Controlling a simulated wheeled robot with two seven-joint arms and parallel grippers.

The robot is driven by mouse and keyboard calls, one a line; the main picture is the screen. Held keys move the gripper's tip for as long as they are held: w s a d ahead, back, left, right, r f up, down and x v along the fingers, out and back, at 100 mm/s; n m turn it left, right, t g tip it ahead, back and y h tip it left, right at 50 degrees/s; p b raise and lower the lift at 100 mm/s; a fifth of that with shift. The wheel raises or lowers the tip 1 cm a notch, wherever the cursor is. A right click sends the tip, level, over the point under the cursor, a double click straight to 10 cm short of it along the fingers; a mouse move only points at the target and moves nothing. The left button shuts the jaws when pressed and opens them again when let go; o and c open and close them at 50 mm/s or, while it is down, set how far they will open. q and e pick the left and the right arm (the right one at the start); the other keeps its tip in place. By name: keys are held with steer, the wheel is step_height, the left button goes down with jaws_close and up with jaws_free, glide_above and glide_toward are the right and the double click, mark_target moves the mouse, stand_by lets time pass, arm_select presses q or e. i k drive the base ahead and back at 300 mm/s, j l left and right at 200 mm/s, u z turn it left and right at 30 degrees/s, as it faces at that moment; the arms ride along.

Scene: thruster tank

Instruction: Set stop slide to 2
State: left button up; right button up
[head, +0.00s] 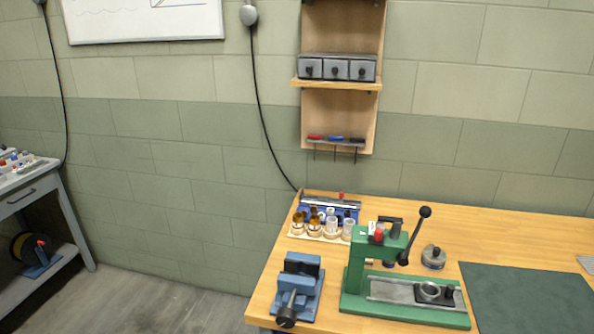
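No part is plainly recognisable as the stop slide at this size, and no number can be read. A blue device with a grey rail (325,203) and a small red piece (341,196) on top stands at the back left of the wooden bench, partly hidden by bottles. A green press (357,268) with a black-knobbed lever (415,232) stands at the bench front. Neither of my grippers is in view.
A blue vise (301,285) stands on the bench (262,305) left of the press. Amber and clear bottles (332,226) stand in a holder behind it. A round metal part (433,257) and a dark green mat (530,298) lie right. A wall shelf (340,85) holds drawers and screwdrivers.

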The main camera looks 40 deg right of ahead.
mark_target(376, 236)
steer(key=z, duration=1.65)
